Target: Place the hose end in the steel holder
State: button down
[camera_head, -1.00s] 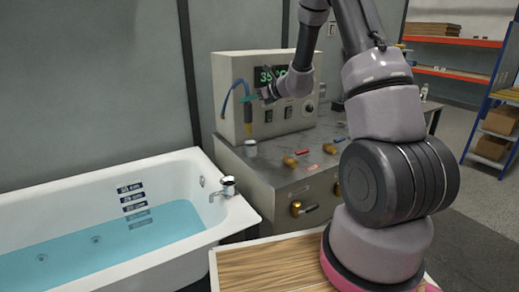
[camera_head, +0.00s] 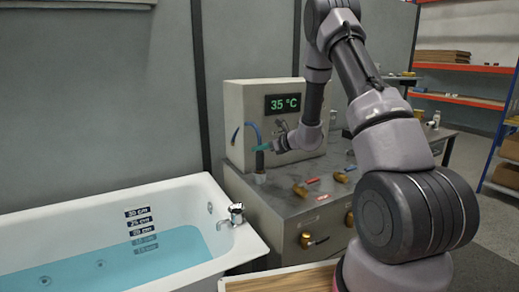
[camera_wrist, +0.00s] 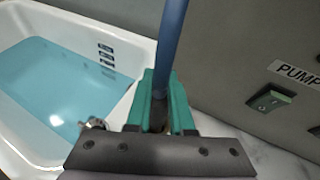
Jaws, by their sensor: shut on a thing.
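The blue hose (camera_head: 252,127) arches out of the control box and runs down to a dark hose end (camera_head: 260,161). My gripper (camera_head: 262,149) has green fingers shut on the hose end, which hangs about upright. The small steel holder (camera_head: 259,178) stands on the cabinet top directly below the hose end. The hose end's tip is at the holder's mouth; I cannot tell whether it is inside or just above. In the wrist view the blue hose (camera_wrist: 170,45) rises between the green fingers (camera_wrist: 161,105); the tip and the holder are hidden there.
The control box (camera_head: 240,100) with a 35 °C display stands behind my gripper. Brass valves with red handles (camera_head: 312,181) sit on the cabinet top (camera_head: 285,205) to the right. The bathtub (camera_head: 190,195) with blue water and a tap (camera_head: 236,212) is at the left.

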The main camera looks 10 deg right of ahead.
jog(key=shift+f, duration=0.15)
jog(key=c, duration=0.8)
grip_release()
